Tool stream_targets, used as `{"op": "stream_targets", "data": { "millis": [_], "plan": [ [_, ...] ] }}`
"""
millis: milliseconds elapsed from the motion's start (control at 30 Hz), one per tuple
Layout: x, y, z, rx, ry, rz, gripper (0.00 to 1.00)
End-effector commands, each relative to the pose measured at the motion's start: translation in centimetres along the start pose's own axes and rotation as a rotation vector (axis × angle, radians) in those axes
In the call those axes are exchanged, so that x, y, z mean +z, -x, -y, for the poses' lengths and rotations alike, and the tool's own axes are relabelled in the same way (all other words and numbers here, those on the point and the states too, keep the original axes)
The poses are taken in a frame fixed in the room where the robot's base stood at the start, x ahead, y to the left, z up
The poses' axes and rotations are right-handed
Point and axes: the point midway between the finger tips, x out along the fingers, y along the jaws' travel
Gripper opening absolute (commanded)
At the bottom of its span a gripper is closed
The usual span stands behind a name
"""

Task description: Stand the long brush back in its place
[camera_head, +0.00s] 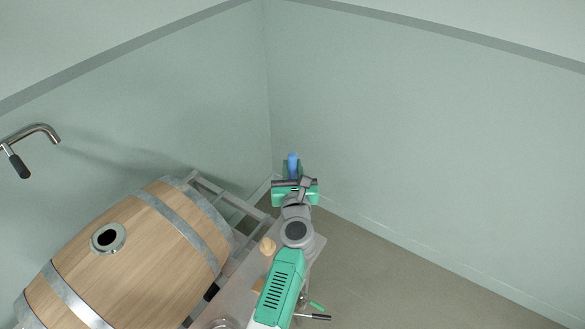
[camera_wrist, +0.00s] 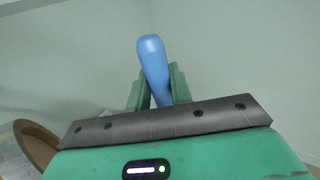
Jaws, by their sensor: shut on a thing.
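My gripper (camera_head: 292,176) is at the far end of my arm, near the room corner in the head view. It is shut on a blue rounded handle (camera_head: 292,161), which I take to be the long brush. In the wrist view the blue handle (camera_wrist: 154,62) stands up between the two green fingers of my gripper (camera_wrist: 158,84), tilted a little to the left at its top. The brush's bristles and lower part are hidden. I cannot make out the brush's place in either view.
A wooden barrel (camera_head: 135,250) with an open bung hole lies on a metal rack (camera_head: 228,198) at the left. A worktop (camera_head: 308,248) under my arm carries a small wooden piece (camera_head: 267,246). A metal spout (camera_head: 36,132) juts in at far left. Floor at right is clear.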

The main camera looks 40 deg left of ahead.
Motion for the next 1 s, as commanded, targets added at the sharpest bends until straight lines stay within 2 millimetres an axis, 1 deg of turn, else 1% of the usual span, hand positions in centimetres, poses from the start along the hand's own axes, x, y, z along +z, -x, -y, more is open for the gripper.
{"op": "stream_targets", "data": {
  "millis": [67, 300, 333, 433, 467, 700, 767, 867, 1000],
  "plan": [
    [-0.5, 0.0, 0.0, 0.0, 0.0, 0.001, 0.0],
    [-0.4, 0.0, 0.0, 0.0, 0.0, 0.001, 0.0],
    [-0.4, 0.0, 0.0, 0.0, 0.0, 0.001, 0.25],
    [-0.4, 0.0, 0.0, 0.0, 0.0, 0.001, 0.45],
    [-0.4, 0.0, 0.0, 0.0, 0.0, 0.001, 0.47],
    [-0.4, 0.1, 0.0, 0.0, 0.0, 0.0, 0.47],
    [-0.3, 0.5, 0.0, 0.0, 0.0, 0.0, 0.47],
    [-0.2, 2.2, 0.0, -0.001, -0.001, -0.002, 0.47],
    [-0.2, 5.2, 0.0, 0.0, 0.0, -0.002, 0.47]
  ]
}}
